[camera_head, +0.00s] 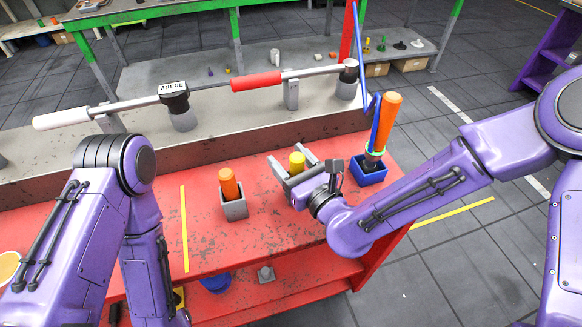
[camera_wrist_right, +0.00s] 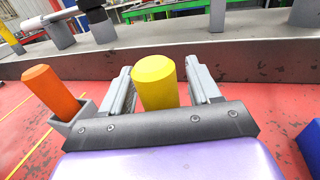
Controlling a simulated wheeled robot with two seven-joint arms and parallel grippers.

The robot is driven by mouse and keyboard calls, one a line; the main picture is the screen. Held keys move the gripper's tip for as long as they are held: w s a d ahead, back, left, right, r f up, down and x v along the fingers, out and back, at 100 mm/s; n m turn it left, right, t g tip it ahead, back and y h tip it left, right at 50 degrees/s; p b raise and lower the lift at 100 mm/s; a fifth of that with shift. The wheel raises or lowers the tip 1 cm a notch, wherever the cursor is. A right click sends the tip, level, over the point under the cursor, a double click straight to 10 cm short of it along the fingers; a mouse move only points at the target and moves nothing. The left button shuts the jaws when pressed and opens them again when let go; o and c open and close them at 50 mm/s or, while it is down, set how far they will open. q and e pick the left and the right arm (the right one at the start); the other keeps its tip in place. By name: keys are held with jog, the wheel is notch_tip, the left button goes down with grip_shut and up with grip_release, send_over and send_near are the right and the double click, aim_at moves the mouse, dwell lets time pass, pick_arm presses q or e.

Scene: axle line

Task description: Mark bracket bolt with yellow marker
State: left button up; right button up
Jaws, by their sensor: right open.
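The yellow marker (camera_head: 297,163) stands upright on the red bench, and it also shows in the right wrist view (camera_wrist_right: 155,82). My right gripper (camera_head: 291,164) is open, with one finger on each side of the marker. In the right wrist view, the fingers (camera_wrist_right: 160,90) show a gap to the marker. The marker's lower part is hidden by the gripper. A black bracket (camera_head: 174,97) sits around the axle (camera_head: 129,105) behind the bench front. Its bolt is too small to make out. My left arm reaches down at the left; its gripper is out of view.
An orange marker (camera_head: 229,184) stands in a grey holder (camera_head: 235,208) left of my right gripper. A blue holder (camera_head: 368,175) with a large orange-handled tool (camera_head: 386,118) stands to the right. The grey axle platform (camera_head: 236,107) rises behind. The bench front between the yellow stripe and holder is clear.

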jog(key=shift+s+d+r, duration=0.1)
jog(key=shift+s+d, duration=0.1)
jog(key=shift+s, duration=0.05)
jog(key=c, duration=1.1)
jog(key=shift+o, duration=0.2)
